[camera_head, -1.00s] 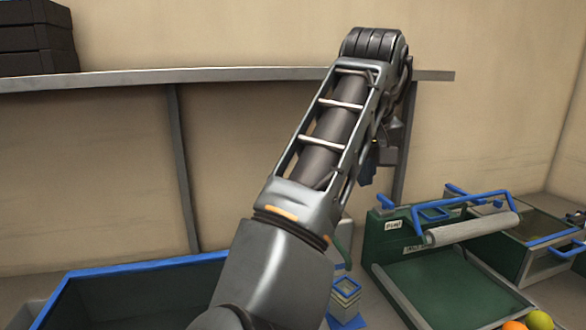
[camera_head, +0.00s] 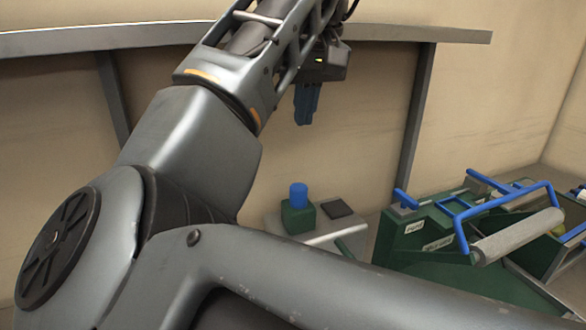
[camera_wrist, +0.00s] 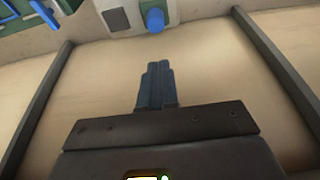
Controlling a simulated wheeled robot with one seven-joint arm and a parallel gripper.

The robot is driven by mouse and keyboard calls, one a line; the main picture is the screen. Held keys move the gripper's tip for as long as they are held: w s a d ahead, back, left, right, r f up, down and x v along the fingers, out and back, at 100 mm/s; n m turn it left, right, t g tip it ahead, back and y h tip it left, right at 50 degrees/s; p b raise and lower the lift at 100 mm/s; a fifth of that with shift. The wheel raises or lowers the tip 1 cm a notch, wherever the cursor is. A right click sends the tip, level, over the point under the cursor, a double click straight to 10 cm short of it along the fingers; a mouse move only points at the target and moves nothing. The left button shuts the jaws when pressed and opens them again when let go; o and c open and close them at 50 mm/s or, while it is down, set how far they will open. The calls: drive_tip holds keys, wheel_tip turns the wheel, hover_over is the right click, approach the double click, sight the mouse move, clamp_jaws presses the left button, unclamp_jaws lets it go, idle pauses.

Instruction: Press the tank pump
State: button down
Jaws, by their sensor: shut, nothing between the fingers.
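A green box (camera_head: 297,216) with a round blue cap (camera_head: 298,195) on top stands on a light grey surface; it looks like the tank pump. My gripper (camera_head: 305,122) hangs fingers-down in the head view, higher in the picture than the blue cap and apart from it. Its blue fingers are together and empty. In the wrist view the fingers (camera_wrist: 158,66) point toward the top, where the blue cap (camera_wrist: 155,19) shows just past the tips with a clear gap. My arm covers the lower part of the head view and hides what is below the pump.
A dark square plate (camera_head: 337,207) lies right of the pump. Green trays with blue handles (camera_head: 500,205) and a grey roller (camera_head: 517,236) stand at the right. A metal shelf (camera_head: 400,32) with posts runs along the wall behind. The air around the fingers looks clear.

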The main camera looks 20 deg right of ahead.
drive_tip(key=b, duration=0.5)
hover_over(296, 186)
drive_tip(key=f, duration=0.7)
drive_tip(key=s+f, duration=0.1)
drive_tip(key=f, duration=0.3)
drive_tip(key=shift+a+f, duration=0.1)
drive_tip(key=shift+f, duration=0.2)
drive_tip(key=shift+f+b, duration=0.9)
drive_tip(key=shift+f, duration=0.15)
